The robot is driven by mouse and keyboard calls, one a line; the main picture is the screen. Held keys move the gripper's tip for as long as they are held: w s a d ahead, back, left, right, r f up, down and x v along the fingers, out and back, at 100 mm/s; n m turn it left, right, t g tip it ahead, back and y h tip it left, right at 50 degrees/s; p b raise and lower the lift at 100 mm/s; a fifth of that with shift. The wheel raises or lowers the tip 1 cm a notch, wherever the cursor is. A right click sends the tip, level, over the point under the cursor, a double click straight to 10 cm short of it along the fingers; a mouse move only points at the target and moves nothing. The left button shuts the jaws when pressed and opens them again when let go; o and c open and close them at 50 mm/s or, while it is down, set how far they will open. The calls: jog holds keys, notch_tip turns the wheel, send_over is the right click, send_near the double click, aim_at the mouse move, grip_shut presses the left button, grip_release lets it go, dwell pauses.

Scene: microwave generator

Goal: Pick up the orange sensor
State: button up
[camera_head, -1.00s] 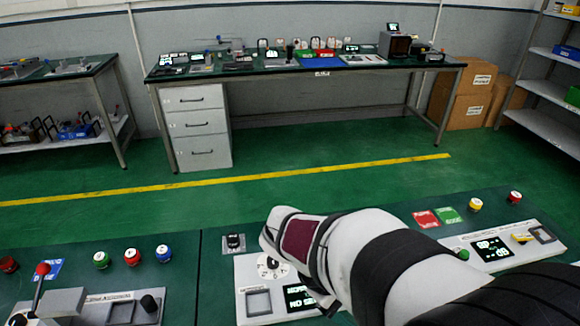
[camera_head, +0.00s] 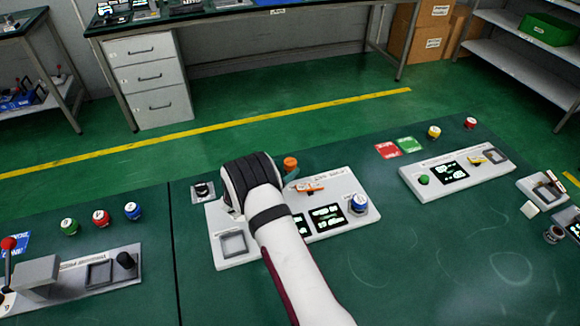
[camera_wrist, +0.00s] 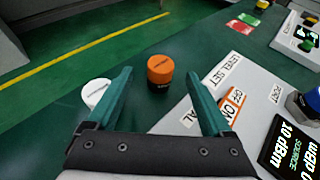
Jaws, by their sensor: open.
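The orange sensor (camera_head: 290,163) is a short cylinder with an orange top and a dark base. It stands upright on the green bench just behind the white generator panel. In the wrist view the orange sensor (camera_wrist: 160,70) lies ahead, between the lines of the two green fingers and a little beyond their tips. My gripper (camera_wrist: 158,82) is open and empty. In the head view my arm reaches over the panel and hides part of it; one green finger (camera_head: 292,175) shows beside the sensor.
The generator panel (camera_head: 232,245) has screens, an orange-and-white switch (camera_head: 308,187) and a blue knob (camera_head: 359,203). A white round knob (camera_wrist: 95,92) is near the left finger. A second panel (camera_head: 455,170) and red and green cards stand to the right. Coloured buttons stand at left.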

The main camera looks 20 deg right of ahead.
aim_at(288, 164)
jog(key=x, duration=0.3)
jog(key=shift+w+d+f, duration=0.15)
jog(key=shift+w+d, duration=0.05)
jog(key=shift+d, duration=0.1)
grip_shut()
